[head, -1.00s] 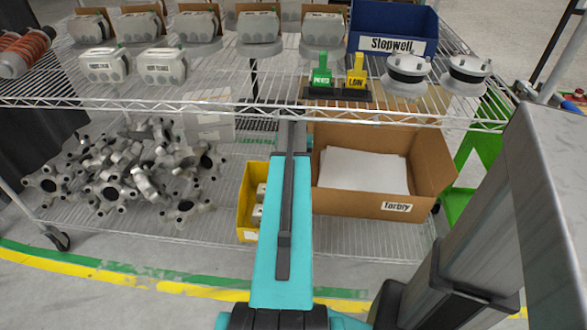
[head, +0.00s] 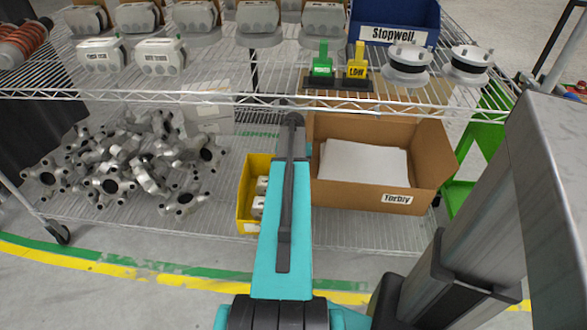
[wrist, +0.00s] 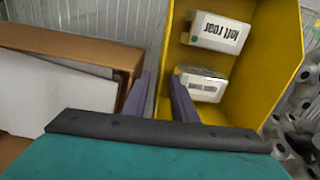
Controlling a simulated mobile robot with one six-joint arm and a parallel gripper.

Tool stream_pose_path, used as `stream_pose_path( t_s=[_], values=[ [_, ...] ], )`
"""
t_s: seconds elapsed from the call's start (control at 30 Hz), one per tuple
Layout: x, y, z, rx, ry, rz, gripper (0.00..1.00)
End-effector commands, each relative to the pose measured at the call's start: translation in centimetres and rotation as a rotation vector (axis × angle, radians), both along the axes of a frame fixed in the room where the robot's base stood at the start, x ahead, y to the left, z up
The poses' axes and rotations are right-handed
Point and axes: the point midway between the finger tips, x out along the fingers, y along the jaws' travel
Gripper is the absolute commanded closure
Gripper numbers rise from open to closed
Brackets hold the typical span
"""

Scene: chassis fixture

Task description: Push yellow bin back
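The yellow bin (head: 248,200) stands on the lower wire shelf, left of the cardboard box, partly hidden by my arm in the head view. In the wrist view the yellow bin (wrist: 245,100) is at upper right, with a white block labelled "left rear" (wrist: 220,32) and another white block (wrist: 203,84) inside. My gripper (wrist: 160,85) shows there with two purple fingers apart and nothing clamped between them. The bin's left wall appears between or just beyond the fingertips; I cannot tell whether they touch it. The head view hides my gripper behind the arm.
The cardboard box (head: 330,199) with white sheets (head: 363,165) stands close to the bin's right. Several metal castings (head: 125,165) lie to its left. The upper shelf's front edge (head: 180,96) runs above, carrying housings, a blue bin (head: 425,20) and small labelled blocks.

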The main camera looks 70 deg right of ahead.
Motion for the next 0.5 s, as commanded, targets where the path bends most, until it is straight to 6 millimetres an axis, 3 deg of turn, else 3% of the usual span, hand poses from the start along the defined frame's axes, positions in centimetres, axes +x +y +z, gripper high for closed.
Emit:
stream_pose_path(
  t_s=[0.2,0.5],
  values=[
    [0.0,0.0,-3.0,0.002,0.001,0.0,0.75],
    [0.0,0.0,-5.8,0.001,0.0,0.0,0.75]
  ],
)
